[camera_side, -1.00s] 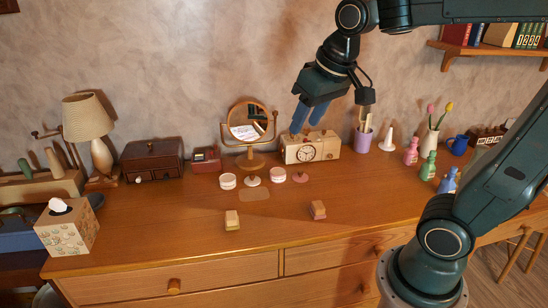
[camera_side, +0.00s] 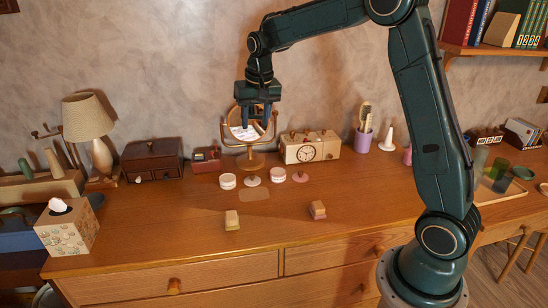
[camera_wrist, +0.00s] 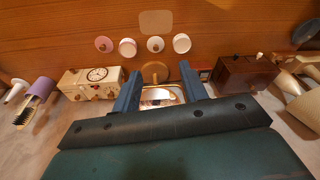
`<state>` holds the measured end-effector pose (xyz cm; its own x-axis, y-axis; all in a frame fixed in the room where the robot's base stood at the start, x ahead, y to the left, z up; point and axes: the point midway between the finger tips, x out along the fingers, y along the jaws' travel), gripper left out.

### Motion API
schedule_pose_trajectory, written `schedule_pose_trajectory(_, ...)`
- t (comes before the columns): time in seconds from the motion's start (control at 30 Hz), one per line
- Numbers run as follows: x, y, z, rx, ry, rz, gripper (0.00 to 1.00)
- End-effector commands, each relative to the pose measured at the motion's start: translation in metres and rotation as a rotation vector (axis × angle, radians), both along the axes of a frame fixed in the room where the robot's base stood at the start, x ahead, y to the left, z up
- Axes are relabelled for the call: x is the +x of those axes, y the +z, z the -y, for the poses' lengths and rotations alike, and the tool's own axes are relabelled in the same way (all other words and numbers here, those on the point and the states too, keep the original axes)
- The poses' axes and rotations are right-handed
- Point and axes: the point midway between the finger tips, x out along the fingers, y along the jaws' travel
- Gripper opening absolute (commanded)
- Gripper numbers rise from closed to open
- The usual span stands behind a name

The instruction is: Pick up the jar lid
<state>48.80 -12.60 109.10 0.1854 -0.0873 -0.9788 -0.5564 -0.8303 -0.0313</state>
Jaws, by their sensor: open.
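Two knobbed lids lie on the dresser top: a whitish lid (camera_side: 252,181) and a pink lid (camera_side: 300,178). A white jar (camera_side: 228,182) stands left of the whitish lid. A pink jar (camera_side: 278,175) stands between the two lids. In the wrist view the order is reversed: pink lid (camera_wrist: 103,44), pink jar (camera_wrist: 127,47), whitish lid (camera_wrist: 155,44), white jar (camera_wrist: 181,44). My gripper (camera_side: 256,122) is open and empty, high above the dresser and overlapping the mirror in the side view. Its spread fingers (camera_wrist: 160,70) show in the wrist view, with the lids beyond them.
A round mirror on a stand (camera_side: 250,160) is behind the lids. A clock radio (camera_side: 312,147) is to its right, a small red box (camera_side: 206,160) and dark chest (camera_side: 153,158) to its left. A tan mat (camera_side: 254,195) and two small blocks (camera_side: 232,220) (camera_side: 318,210) lie in front.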

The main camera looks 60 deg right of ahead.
Motion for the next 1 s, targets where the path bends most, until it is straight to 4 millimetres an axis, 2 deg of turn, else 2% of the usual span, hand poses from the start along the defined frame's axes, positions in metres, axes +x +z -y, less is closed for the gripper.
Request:
schedule_pose_trajectory(0.03,0.009,-0.012,0.007,0.004,-0.021,-0.013,0.43)
schedule_pose_trajectory(0.2,0.034,-0.046,0.028,0.014,-0.086,-0.041,0.43)
schedule_pose_trajectory(0.5,0.060,-0.098,0.057,0.026,-0.175,-0.078,0.43)
schedule_pose_trajectory(0.63,0.064,-0.107,0.062,0.029,-0.190,-0.083,0.43)
schedule_pose_trajectory(1.0,0.065,-0.116,0.064,0.029,-0.194,-0.086,0.43)
